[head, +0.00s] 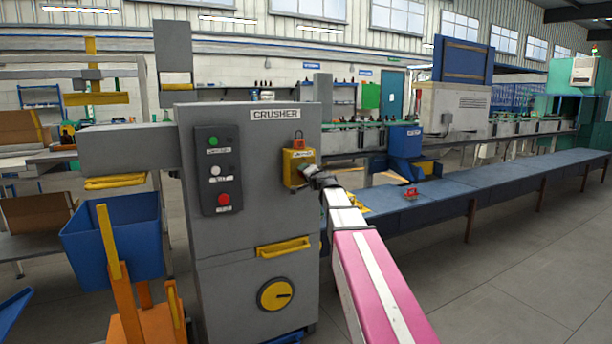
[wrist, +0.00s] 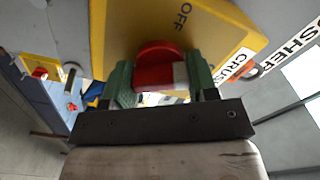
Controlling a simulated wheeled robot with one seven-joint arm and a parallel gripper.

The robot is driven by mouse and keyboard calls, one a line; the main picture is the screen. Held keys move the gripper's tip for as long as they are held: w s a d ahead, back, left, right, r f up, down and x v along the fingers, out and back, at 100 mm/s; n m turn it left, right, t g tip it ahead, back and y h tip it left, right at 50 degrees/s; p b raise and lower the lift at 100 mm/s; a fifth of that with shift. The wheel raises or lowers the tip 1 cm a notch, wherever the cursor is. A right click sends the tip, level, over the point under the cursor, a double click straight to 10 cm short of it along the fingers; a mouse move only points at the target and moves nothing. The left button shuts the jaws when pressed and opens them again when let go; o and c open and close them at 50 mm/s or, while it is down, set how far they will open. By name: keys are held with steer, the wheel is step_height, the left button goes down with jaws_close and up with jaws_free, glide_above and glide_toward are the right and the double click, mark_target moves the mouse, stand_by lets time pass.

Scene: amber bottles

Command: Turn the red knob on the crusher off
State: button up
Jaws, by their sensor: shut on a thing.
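The crusher (head: 260,225) is a tall grey cabinet with a CRUSHER label. A yellow box (head: 291,171) is on its front at the upper right; this box (wrist: 215,35) fills the upper part of the wrist view and bears the word OFF. The red knob (wrist: 156,58) stands out from the box, with a pale patch on its right side in the wrist view. My gripper (wrist: 160,75) has its green fingers shut on the knob, one on each side. In the head view my gripper (head: 309,172) is against the box and hides the knob.
A dark panel on the crusher holds a green button (head: 213,141), a white one (head: 215,170) and a red one (head: 223,199). A yellow handle (head: 284,247) sticks out lower down. A blue bin (head: 115,240) stands left, a long blue bench (head: 470,188) right. Floor at right is clear.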

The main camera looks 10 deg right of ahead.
steer(key=n, duration=0.5)
steer(key=shift+n, duration=0.3)
steer(key=n, duration=0.5)
steer(key=shift+n, duration=0.4)
steer(key=o, duration=0.9)
steer(key=shift+o, duration=0.2)
steer(key=shift+s, duration=0.15)
steer(key=v, duration=1)
steer(key=shift+s+d, duration=0.15)
steer(key=shift+s, duration=0.1)
